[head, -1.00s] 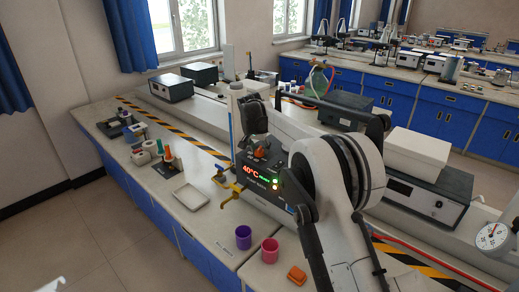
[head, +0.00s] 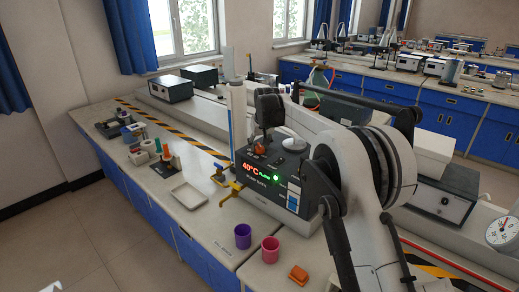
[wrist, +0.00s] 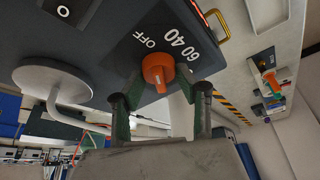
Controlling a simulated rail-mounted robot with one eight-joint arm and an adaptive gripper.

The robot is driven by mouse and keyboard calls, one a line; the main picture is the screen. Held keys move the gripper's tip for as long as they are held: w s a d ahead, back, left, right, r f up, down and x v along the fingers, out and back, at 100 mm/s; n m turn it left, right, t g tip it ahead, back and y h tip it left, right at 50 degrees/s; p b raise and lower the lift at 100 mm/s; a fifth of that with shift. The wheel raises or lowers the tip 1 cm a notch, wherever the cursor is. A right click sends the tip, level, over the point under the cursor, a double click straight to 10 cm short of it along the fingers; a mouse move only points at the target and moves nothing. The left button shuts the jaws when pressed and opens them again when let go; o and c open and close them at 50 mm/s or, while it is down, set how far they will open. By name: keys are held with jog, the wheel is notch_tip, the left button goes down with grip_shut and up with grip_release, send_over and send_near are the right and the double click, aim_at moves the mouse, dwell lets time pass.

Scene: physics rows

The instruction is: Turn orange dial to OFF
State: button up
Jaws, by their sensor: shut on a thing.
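In the head view my gripper (head: 265,128) comes down onto the dial from above.
A brass tap (head: 232,190), a purple cup (head: 243,236), a pink cup (head: 270,250) and an orange block (head: 298,274) stand near the front. A white tray (head: 188,196) is at left.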

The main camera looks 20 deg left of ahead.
jog(key=shift+n+g+y+b, duration=0.3)
jog(key=shift+n+b, duration=0.05)
jog(key=shift+n, duration=0.65)
jog(key=o, duration=1.1)
jog(key=v, duration=1.2)
jog(key=shift+w, duration=0.1)
